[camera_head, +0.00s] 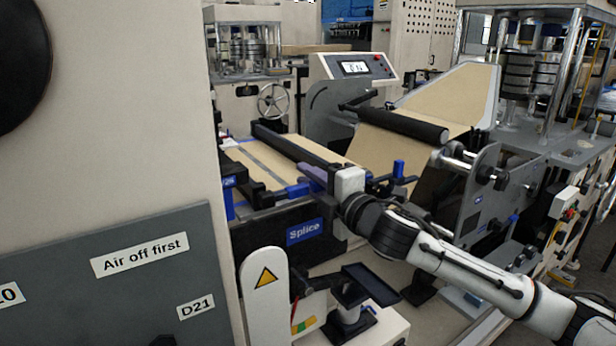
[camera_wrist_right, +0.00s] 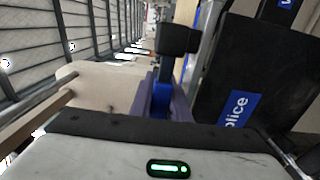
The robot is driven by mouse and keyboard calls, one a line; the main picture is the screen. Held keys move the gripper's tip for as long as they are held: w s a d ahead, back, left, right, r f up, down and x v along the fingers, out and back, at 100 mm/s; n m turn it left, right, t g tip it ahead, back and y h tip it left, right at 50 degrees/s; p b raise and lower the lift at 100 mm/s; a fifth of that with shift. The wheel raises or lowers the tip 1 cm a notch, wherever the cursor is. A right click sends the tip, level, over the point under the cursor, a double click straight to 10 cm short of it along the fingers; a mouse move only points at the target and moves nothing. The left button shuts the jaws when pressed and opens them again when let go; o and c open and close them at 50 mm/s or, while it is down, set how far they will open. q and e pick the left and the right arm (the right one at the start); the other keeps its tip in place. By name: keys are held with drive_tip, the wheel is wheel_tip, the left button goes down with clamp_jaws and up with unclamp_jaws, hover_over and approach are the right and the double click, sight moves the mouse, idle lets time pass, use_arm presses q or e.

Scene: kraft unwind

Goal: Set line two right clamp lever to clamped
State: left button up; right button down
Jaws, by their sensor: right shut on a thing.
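My right gripper (camera_head: 316,174) reaches in from the right to the near edge of the splice table, by the blue "Splice" label (camera_head: 304,231). In the right wrist view its purple fingers (camera_wrist_right: 163,106) are shut on a blue lever (camera_wrist_right: 161,92). Its far end lies near a black block (camera_wrist_right: 178,38). In the head view the gripper and wrist hide most of this lever; a blue bar (camera_head: 298,189) shows just left of the fingers. Another blue upright handle (camera_head: 398,169) stands right of my wrist, apart from it. My left gripper is not in view.
Brown kraft web (camera_head: 258,166) runs over the splice table and up past a black roller (camera_head: 400,124). A grey panel marked "Air off first" (camera_head: 139,255) fills the left front. A white post with a warning triangle (camera_head: 265,285) and a black tray (camera_head: 370,284) stand in front.

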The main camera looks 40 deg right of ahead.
drive_tip(key=shift+f, duration=0.15)
drive_tip(key=c, duration=1.7)
unclamp_jaws()
